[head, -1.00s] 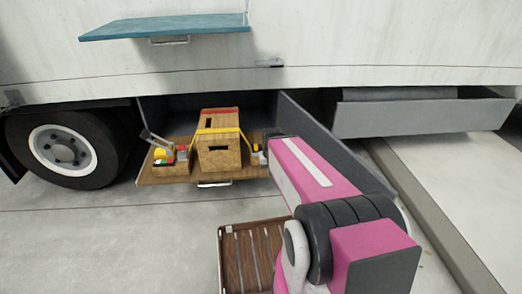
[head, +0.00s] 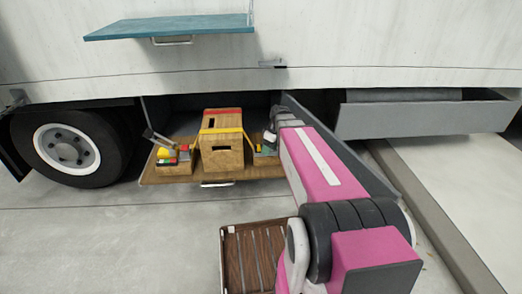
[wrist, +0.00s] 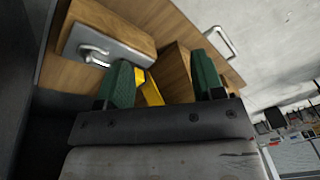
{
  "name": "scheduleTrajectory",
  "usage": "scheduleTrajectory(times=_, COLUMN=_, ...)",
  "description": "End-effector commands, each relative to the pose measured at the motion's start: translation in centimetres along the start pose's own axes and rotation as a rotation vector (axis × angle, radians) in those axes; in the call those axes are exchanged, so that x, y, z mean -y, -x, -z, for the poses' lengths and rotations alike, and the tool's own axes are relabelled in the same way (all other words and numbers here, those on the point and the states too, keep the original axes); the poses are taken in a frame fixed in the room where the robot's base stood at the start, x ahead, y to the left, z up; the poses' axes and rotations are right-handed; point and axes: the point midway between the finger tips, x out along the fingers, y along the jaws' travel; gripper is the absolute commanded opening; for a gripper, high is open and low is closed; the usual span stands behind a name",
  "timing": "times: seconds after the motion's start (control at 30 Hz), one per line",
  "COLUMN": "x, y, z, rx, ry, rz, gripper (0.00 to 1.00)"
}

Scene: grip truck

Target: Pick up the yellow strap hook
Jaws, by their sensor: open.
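A wooden box (head: 221,156) stands on the pull-out board with a yellow strap (head: 219,131) over it. The strap runs down on the right toward a small wooden block (head: 266,159), with a small yellow part (head: 259,147) near it. In the wrist view, a yellow piece (wrist: 151,88) shows between the green fingers of my gripper (wrist: 164,78). The fingers are apart and hold nothing. The left finger hides part of the yellow piece, so I cannot tell if it touches. In the head view, my gripper's fingertips are hard to make out beside the right block.
A wooden block with a metal plate and handle (wrist: 92,45) is close left of the fingers in the wrist view. The compartment's grey side panel (head: 330,135) runs right of my arm. A teal shelf (head: 170,26) juts out above. A brown slatted crate (head: 234,262) stands below.

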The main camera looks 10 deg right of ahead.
Motion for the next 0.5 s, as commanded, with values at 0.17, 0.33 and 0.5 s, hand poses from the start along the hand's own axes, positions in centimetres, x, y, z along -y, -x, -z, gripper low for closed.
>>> scheduleTrajectory(times=0.17, x=-4.4, y=1.8, z=3.0, rx=-0.077, ry=0.310, rz=0.032, gripper=0.62)
scheduleTrajectory(times=0.33, x=-6.5, y=3.2, z=4.6, rx=-0.134, ry=0.525, rz=0.041, gripper=0.62)
scheduleTrajectory(times=0.5, x=-7.2, y=3.7, z=5.1, rx=-0.158, ry=0.613, rz=0.040, gripper=0.62)
